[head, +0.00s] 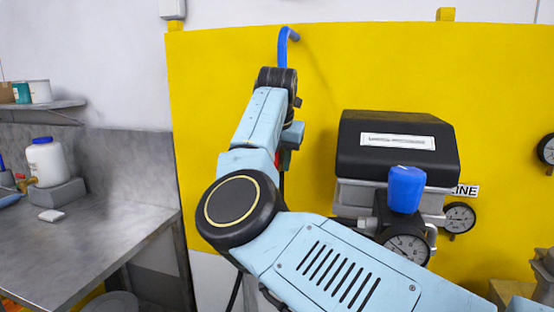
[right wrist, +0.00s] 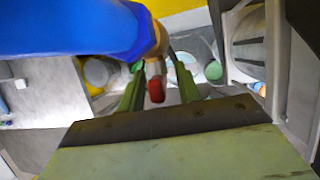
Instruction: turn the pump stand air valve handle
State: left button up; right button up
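A small red handle (right wrist: 156,89) shows in the right wrist view, below a brass-coloured fitting (right wrist: 158,45) at the end of a large blue pipe or hose (right wrist: 70,28). It looks like the air valve handle. The two green fingers of my right gripper (right wrist: 159,72) are apart, one on each side of the red handle; I cannot tell if they touch it. In the head view, my right arm hides most of this area. A bit of red (head: 285,158) and a curved blue hose end (head: 287,45) show beside the arm. My left gripper is not in view.
A yellow panel (head: 400,70) stands behind the arm. A black-topped unit (head: 395,145), a blue knob (head: 406,188) and pressure gauges (head: 460,217) are at the right. At the left is a metal bench (head: 100,240) with a white bottle (head: 46,163).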

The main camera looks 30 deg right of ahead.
jog(key=shift+c, duration=0.4)
grip_shut()
jog(key=t+y+b, duration=0.1)
jog(key=b, duration=0.2)
jog(key=m+t+y+b, duration=0.1)
jog(key=t+b, duration=0.1)
jog(key=b, duration=0.1)
jog(key=shift+f+t+y, duration=0.2)
jog(key=shift+t+y, duration=0.1)
jog(key=shift+y, duration=0.1)
jog(key=shift+r+t+y+b, duration=0.15)
jog(key=shift+t+y+b, duration=0.15)
jog(key=shift+b, duration=0.25)
jog(key=shift+r, duration=0.1)
jog(key=shift+o, duration=0.4)
grip_release()
